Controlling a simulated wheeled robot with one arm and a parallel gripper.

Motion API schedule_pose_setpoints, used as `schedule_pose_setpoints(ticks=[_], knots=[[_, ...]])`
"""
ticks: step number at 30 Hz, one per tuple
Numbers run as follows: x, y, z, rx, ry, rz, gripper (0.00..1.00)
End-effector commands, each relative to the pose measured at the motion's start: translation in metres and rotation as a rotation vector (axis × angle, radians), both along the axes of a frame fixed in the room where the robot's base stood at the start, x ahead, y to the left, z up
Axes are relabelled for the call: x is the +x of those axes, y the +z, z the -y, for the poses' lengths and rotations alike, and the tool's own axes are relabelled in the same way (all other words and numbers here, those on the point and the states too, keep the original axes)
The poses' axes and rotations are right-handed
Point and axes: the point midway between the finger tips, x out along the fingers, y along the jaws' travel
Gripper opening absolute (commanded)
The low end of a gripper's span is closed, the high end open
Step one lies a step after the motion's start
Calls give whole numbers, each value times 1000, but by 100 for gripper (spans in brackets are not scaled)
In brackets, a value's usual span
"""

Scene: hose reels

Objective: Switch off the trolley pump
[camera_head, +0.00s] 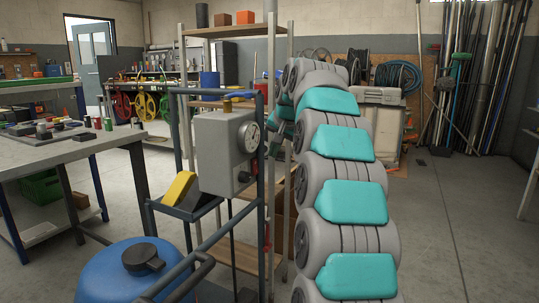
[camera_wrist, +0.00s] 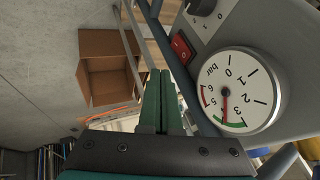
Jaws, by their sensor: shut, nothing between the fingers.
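The trolley pump's grey control box (camera_head: 222,150) is mounted on a dark tubular frame in the head view. Its round gauge (camera_head: 249,137) faces right, with a dark knob (camera_head: 244,177) below. In the wrist view, the gauge (camera_wrist: 240,90) is close at right, its needle pointing into the green arc. A red rocker switch (camera_wrist: 182,47) sits beside it, and a black knob (camera_wrist: 200,5) is at the top edge. My gripper (camera_wrist: 160,74) is shut and empty, its green fingertips left of and below the switch, seemingly apart from it.
The trolley frame's bars (camera_head: 264,200) stand close beside my arm. A blue tank (camera_head: 130,272) is low in front, and a tray holds a yellow object (camera_head: 179,187). A workbench (camera_head: 70,150) is at left; shelving stands behind. Open floor (camera_head: 450,230) lies at right.

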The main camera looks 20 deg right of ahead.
Motion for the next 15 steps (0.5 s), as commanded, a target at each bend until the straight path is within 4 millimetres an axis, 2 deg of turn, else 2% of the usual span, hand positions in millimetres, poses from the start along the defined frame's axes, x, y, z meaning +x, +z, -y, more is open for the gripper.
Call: schedule_pose_setpoints(ticks=[10,15], knots=[[-27,53,-8,-2,-1,4,0],[-35,66,-10,-1,0,-1,0]])
